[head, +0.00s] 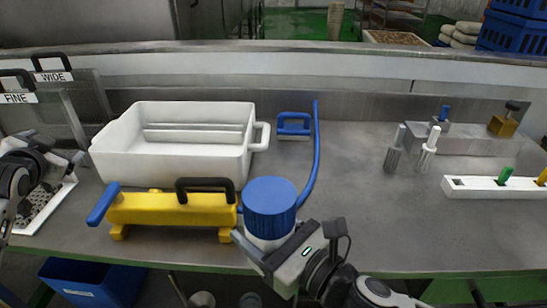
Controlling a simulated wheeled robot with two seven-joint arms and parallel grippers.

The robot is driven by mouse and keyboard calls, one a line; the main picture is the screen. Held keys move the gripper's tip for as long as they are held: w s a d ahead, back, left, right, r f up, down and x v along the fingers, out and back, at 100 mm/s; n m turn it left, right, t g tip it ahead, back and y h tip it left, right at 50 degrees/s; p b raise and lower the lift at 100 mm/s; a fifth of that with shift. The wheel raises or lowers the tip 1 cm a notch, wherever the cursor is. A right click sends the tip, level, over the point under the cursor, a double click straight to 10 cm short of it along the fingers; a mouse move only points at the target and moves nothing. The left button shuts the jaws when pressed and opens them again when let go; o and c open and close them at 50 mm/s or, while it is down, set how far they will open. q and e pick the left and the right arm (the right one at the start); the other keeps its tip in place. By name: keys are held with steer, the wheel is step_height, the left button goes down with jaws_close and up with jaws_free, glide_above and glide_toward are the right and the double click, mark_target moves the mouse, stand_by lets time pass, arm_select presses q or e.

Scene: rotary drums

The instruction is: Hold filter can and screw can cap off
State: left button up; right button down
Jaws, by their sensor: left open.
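The filter can (263,241) is white with a large ribbed blue cap (269,208). It stands upright near the front edge of the table, and the cap sits on its top. My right gripper (268,243) reaches in from the lower right, with its fingers around the white can below the cap. It looks shut on the can, and the gripper hides part of the can's lower side. My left gripper (77,166) is at the left edge, open and empty, above a white tray and well away from the can.
A yellow tool (170,209) with a blue lever and black handle lies just left of the can. A white bin (172,147) stands behind it. A blue hose (316,150) rises behind the can. White rack (492,188) at right. The table right of the can is clear.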

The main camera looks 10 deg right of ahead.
arm_select(q)
steer(key=s+d+r+m+g+h, duration=0.1)
steer(key=d+r+m+g+h, duration=0.3)
steer(key=d, duration=0.7)
steer(key=s+d+r+m+h, duration=0.1)
steer(key=d+m+h, duration=0.1)
steer(key=d+m, duration=0.7)
steer(key=s+d+r+m+g+h, duration=0.1)
steer(key=d+r+m+g+h, duration=0.15)
steer(key=d, duration=1.05)
step_height(320, 180, up, 2)
steer(key=m+g+y, duration=0.6)
steer(key=m+g, duration=0.2)
steer(key=m, duration=1.3)
glide_above(273, 193)
steer(key=shift+w+d+h, duration=0.25)
steer(key=shift+w+d, duration=0.05)
steer(key=shift+w, duration=0.15)
steer(key=shift+s+a+m, duration=0.15)
steer(key=shift+s+m, duration=0.1)
steer(key=shift+s, duration=0.1)
steer(key=shift+s+a+f+y, duration=0.1)
steer(key=shift+f+y, duration=0.2)
steer(key=shift+y, duration=0.1)
step_height(273, 193, down, 7)
steer(key=shift+f, duration=0.2)
